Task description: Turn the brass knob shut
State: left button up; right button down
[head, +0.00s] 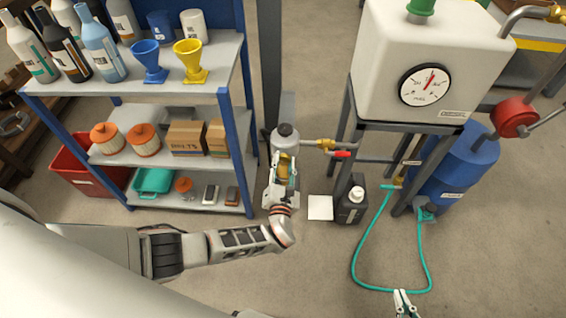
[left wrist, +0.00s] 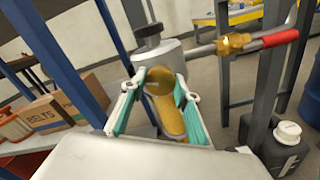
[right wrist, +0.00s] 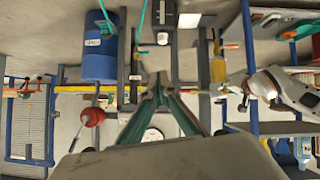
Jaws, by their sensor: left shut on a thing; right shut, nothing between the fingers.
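The brass knob (left wrist: 157,82) is round and sits on the near side of a grey metal housing (left wrist: 166,57) with a dark cap. A yellow-amber part (left wrist: 170,118) shows just below the knob. My left gripper (left wrist: 163,92) has its teal-padded fingers on either side of the knob and is shut on it. In the head view my left gripper (head: 285,182) reaches up to the housing (head: 285,139) and mostly hides the knob. My right gripper (head: 404,300) is shut and empty at the bottom edge, near a green hose. Its closed fingers also show in the right wrist view (right wrist: 160,88).
A brass valve with a red lever (head: 341,154) is on the pipe right of the housing. A black bottle (head: 351,205) and a white sheet (head: 320,208) are on the floor. A loaded shelf (head: 170,95) stands left. The green hose (head: 357,255) loops on the floor.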

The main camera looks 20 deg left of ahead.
pick_arm(q)
jog(key=shift+r+m, duration=0.15)
jog(key=shift+m, duration=0.85)
jog(key=shift+m+p, duration=0.45)
jog(key=shift+m, duration=0.45)
jog(key=m, duration=0.3)
jog(key=shift+m+p, duration=0.3)
jog(key=shift+p, duration=0.05)
jog(key=m, duration=0.3)
jog(key=shift+p, duration=0.3)
jog(key=shift+m, duration=1.7)
pick_arm(e)
jog(key=shift+s+d+f, duration=0.1)
jog(key=shift+s+d, duration=0.25)
jog(key=shift+s, duration=0.15)
pick_arm(q)
jog(key=o, duration=1.1)
jog(key=shift+s, duration=0.15)
